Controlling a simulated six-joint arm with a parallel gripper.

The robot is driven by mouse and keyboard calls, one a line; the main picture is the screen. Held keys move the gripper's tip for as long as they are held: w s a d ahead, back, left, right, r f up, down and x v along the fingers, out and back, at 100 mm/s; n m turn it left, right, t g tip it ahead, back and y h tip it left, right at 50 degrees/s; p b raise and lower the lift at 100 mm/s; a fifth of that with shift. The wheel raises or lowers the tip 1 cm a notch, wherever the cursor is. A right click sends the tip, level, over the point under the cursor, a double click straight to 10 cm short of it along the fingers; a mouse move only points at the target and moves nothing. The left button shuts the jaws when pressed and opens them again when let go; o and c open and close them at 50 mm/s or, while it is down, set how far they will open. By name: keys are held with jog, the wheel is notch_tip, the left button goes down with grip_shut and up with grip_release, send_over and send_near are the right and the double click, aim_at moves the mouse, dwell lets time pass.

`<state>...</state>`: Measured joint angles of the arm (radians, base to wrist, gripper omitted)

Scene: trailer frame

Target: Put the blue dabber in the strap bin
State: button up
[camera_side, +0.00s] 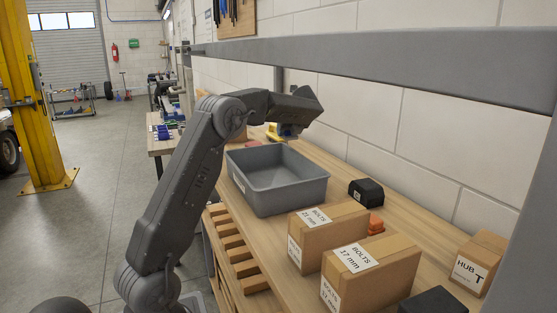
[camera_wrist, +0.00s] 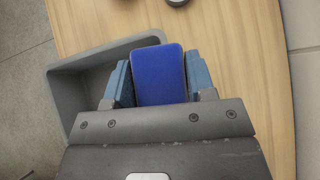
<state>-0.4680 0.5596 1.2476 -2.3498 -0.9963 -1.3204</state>
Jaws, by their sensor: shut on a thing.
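The blue dabber (camera_wrist: 159,74) shows in the wrist view as a rounded blue block between the two blue-grey finger pads. My gripper (camera_wrist: 157,82) is shut on it. In the wrist view the bin (camera_wrist: 62,100) lies below and to the left, partly hidden by my gripper. The dabber's lower part is hidden.
Bolt boxes (camera_side: 326,236) (camera_side: 370,275) stand on the bench in front of the bin. A black block (camera_side: 366,192) and orange pieces (camera_side: 375,225) lie to its right. Something yellow (camera_side: 272,130) shows beside my gripper. A grey beam (camera_side: 390,63) runs above the bench.

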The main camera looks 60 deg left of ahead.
jog(key=s+d+n+g, duration=0.1)
jog(key=s, duration=1.9)
send_over(266, 180)
notch_tip(266, 180, down, 7)
jog(key=shift+f, duration=2.15)
jog(key=shift+f, duration=0.2)
jog(key=o, duration=0.9)
jog(key=shift+o, duration=0.2)
jog(key=shift+r, duration=0.1)
